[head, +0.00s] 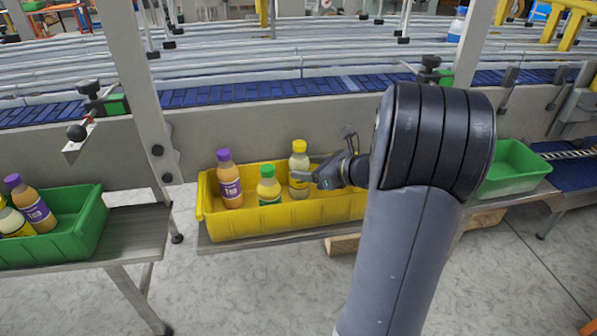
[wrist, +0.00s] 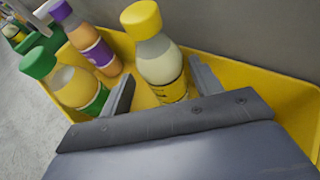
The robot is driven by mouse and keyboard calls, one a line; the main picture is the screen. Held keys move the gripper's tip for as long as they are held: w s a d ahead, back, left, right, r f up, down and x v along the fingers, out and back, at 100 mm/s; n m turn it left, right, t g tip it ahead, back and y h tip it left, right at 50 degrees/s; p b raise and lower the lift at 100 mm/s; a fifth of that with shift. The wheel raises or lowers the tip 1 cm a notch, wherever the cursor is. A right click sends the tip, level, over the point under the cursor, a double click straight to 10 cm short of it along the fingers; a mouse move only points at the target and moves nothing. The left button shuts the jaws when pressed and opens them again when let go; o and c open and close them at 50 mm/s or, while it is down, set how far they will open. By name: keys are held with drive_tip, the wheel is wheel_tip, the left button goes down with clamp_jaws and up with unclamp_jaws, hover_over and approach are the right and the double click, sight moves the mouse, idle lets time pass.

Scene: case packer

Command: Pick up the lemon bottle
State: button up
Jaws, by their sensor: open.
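The lemon bottle (head: 299,170) has a yellow cap and pale contents, and stands upright in the yellow bin (head: 290,220). In the wrist view the lemon bottle (wrist: 158,60) stands just ahead of my gripper, toward the space between its fingers. My gripper (head: 312,178) is open beside the bottle in the head view, coming from the right. In the wrist view my gripper (wrist: 160,88) has one finger on each side of the bottle's lower part. Whether either finger touches it, I cannot tell. The bottle's base is hidden.
A purple-capped bottle (head: 229,180) and a green-capped bottle (head: 269,186) stand left of the lemon bottle in the same bin. A green bin (head: 85,235) with bottles is at left; another green bin (head: 515,165) is at right. The conveyor wall (head: 230,135) rises behind.

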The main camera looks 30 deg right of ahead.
drive_tip(key=shift+x, duration=0.8)
drive_tip(key=shift+c, duration=0.3)
drive_tip(key=c, duration=0.9)
drive_tip(key=shift+r, duration=0.1)
